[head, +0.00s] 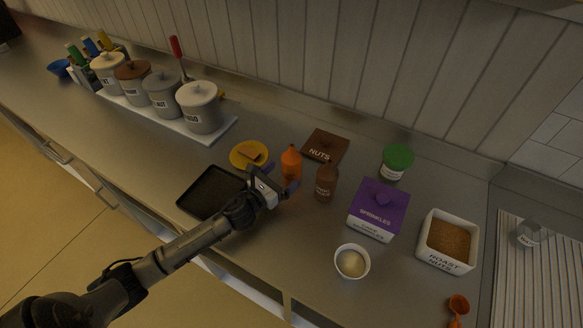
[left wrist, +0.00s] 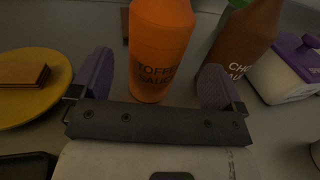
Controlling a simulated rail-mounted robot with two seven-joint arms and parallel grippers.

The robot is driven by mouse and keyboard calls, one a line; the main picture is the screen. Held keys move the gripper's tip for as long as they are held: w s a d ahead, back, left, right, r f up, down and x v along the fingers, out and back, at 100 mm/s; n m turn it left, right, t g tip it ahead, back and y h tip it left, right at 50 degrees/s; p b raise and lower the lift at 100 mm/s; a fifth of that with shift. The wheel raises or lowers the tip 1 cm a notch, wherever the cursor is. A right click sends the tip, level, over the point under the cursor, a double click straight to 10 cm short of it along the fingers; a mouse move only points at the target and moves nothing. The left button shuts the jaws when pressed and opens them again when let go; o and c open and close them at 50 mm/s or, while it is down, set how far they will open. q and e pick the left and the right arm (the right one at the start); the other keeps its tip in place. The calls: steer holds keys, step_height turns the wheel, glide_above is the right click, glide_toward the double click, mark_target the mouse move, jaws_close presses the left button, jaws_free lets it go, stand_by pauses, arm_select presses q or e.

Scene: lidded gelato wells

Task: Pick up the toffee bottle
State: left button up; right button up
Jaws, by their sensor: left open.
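The toffee bottle (head: 291,164) is orange and stands upright on the steel counter. In the left wrist view the toffee bottle (left wrist: 158,45) shows its dark label text, just beyond and between the purple fingertips. My left gripper (head: 272,183) is open and empty, close in front of the bottle; it also shows in the left wrist view (left wrist: 157,85). Whether a finger touches the bottle I cannot tell. A brown sauce bottle (head: 326,182) stands upright to its right, and it shows in the left wrist view (left wrist: 246,38) behind the right finger. My right gripper is not in view.
A yellow plate (head: 237,159) with wafers and a black tray (head: 189,200) lie left of the gripper. A brown nuts lid (head: 325,146) lies behind. A purple sprinkles tub (head: 379,206), a white bowl (head: 340,262) and a roast nuts tub (head: 446,263) stand to the right.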

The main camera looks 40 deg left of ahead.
mark_target(292, 165)
arm_select(q)
steer(key=shift+w+a, duration=0.1)
steer(key=shift+w, duration=2.45)
steer(key=shift+c, duration=0.2)
steer(key=c, duration=0.9)
steer(key=shift+r, duration=0.1)
steer(key=shift+c, duration=0.3)
